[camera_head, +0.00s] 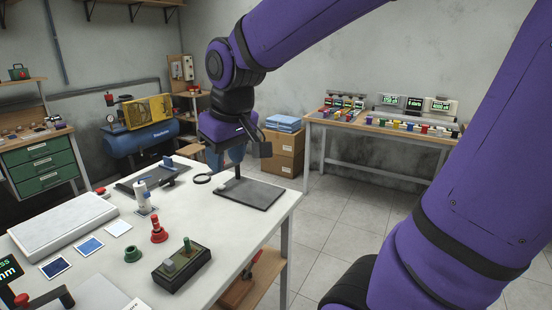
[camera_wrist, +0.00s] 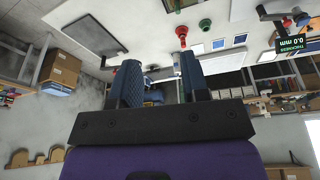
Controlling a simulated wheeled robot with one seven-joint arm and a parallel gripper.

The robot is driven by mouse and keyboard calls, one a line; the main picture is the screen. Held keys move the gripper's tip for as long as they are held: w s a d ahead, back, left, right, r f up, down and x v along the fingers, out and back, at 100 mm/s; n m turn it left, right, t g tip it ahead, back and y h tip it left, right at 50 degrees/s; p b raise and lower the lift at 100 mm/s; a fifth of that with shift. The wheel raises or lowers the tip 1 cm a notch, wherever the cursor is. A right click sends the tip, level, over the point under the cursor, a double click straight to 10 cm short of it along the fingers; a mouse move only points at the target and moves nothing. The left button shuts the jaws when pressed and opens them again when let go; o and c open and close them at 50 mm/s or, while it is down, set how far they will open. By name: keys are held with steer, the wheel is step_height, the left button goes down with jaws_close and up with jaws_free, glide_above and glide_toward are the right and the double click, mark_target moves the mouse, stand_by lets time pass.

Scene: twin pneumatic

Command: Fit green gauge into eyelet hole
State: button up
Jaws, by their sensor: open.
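My gripper (camera_head: 226,156) points down above the far side of the white table, near a dark plate. In the wrist view its two blue fingers (camera_wrist: 156,72) are apart with nothing between them. A green peg (camera_head: 187,245) stands upright in a dark box near the table's front. A short green piece (camera_head: 132,254) sits on the table to its left, and also shows in the wrist view (camera_wrist: 205,24). I cannot tell for sure which is the gauge. I cannot make out the eyelet hole for certain. Both green pieces are apart from my gripper.
A red knobbed piece (camera_head: 158,235) stands between the green pieces. The dark box (camera_head: 183,270) also carries a grey block. Blue cards and a pale slab (camera_head: 62,222) occupy the left.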

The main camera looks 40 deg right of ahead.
steer(key=s+d+r+m+t, duration=0.1)
steer(key=s+r, duration=0.2)
steer(key=s, duration=0.9)
steer(key=shift+s+d+t, duration=0.2)
steer(key=shift+d+t, duration=0.15)
steer(key=shift+t, duration=0.05)
